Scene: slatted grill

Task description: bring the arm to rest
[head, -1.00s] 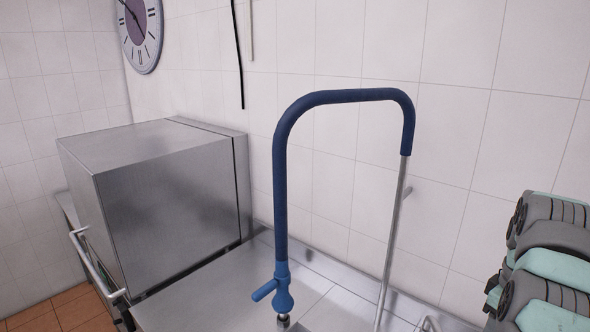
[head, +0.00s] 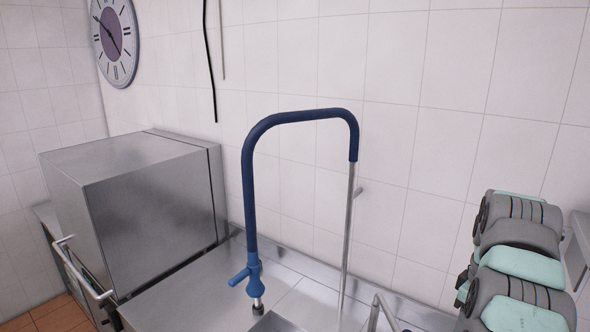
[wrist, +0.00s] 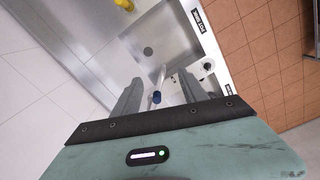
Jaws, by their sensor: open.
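My arm (head: 520,265), grey and pale green, is folded at the right edge of the head view. My gripper (wrist: 160,85) shows in the wrist view, with its two grey fingers apart and nothing between them. Beyond the fingers lie a steel sink and a small blue part, with clear space in front of them. The gripper itself is not seen in the head view.
A blue spray hose (head: 250,180) arches over the steel counter (head: 180,290). A steel box-shaped machine (head: 140,200) stands at the left by the tiled wall. A clock (head: 113,38) hangs above. In the wrist view, a sink basin (wrist: 165,40) and brown floor tiles (wrist: 255,60) show.

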